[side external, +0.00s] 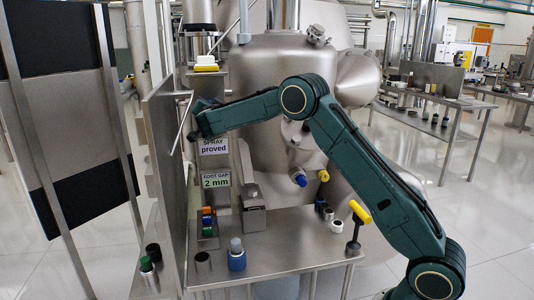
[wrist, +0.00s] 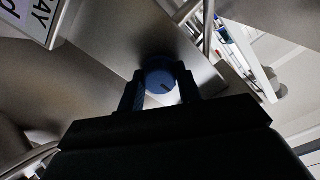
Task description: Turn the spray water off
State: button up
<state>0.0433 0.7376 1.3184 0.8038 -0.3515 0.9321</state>
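In the wrist view a round dark blue knob (wrist: 160,77) with a dark mark on its face sits between the two fingers of my gripper (wrist: 160,85). The fingers flank it closely on both sides; I cannot tell whether they press on it. In the side view my gripper (side external: 192,132) is up against the steel panel (side external: 163,170) at the left, beside a sign reading "SPRAY proved" (side external: 214,147). The knob is hidden there. No spray water is visible.
A "FOOT GAP 2 mm" sign (side external: 215,181) is below my gripper. A big steel vessel (side external: 270,85) stands behind, with blue (side external: 299,180) and yellow (side external: 323,176) fittings. The bench (side external: 280,255) holds a blue-based bottle (side external: 237,255), small cups and a yellow-handled tool (side external: 358,215).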

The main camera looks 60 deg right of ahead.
jog(key=shift+c, duration=1.3)
jog(key=shift+n, duration=0.5)
jog(key=n, duration=0.3)
jog(key=shift+n, duration=0.3)
jog(key=n, duration=0.4)
jog(key=shift+n, duration=0.3)
jog(key=n, duration=0.8)
jog(key=shift+n, duration=0.4)
